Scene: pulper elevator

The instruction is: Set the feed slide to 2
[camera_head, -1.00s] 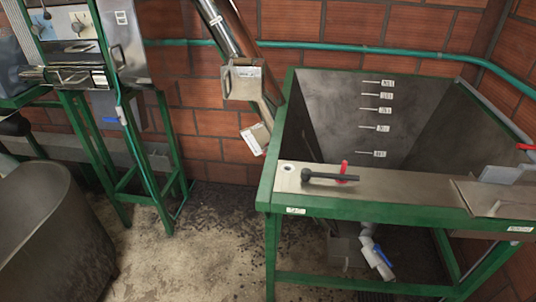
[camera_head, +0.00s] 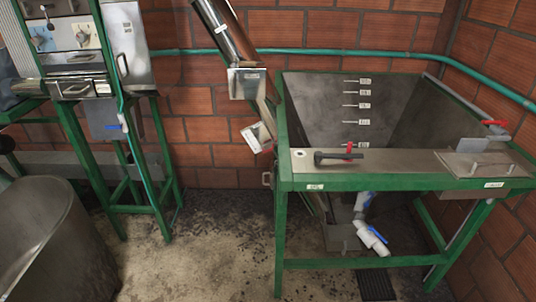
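No part labelled as the feed slide with a readable 2 can be made out. The upright metal machine (camera_head: 128,45) at the upper left has a panel with knobs (camera_head: 83,37) and a drawer-like front with a handle (camera_head: 75,90). A black-handled lever (camera_head: 338,156) lies along the metal ledge of the green-framed tank (camera_head: 300,185), beside a small red handle (camera_head: 349,148). Small label plates run up the inside of the tank, their text too small to read. Neither gripper shows in the head view.
A slanted metal tube (camera_head: 222,30) comes down to a box-like fitting (camera_head: 246,83) left of the tank. A large round grey vessel (camera_head: 45,235) stands at the lower left. White pipes with blue handles (camera_head: 370,232) hang under the tank. The stained floor (camera_head: 210,250) between is open.

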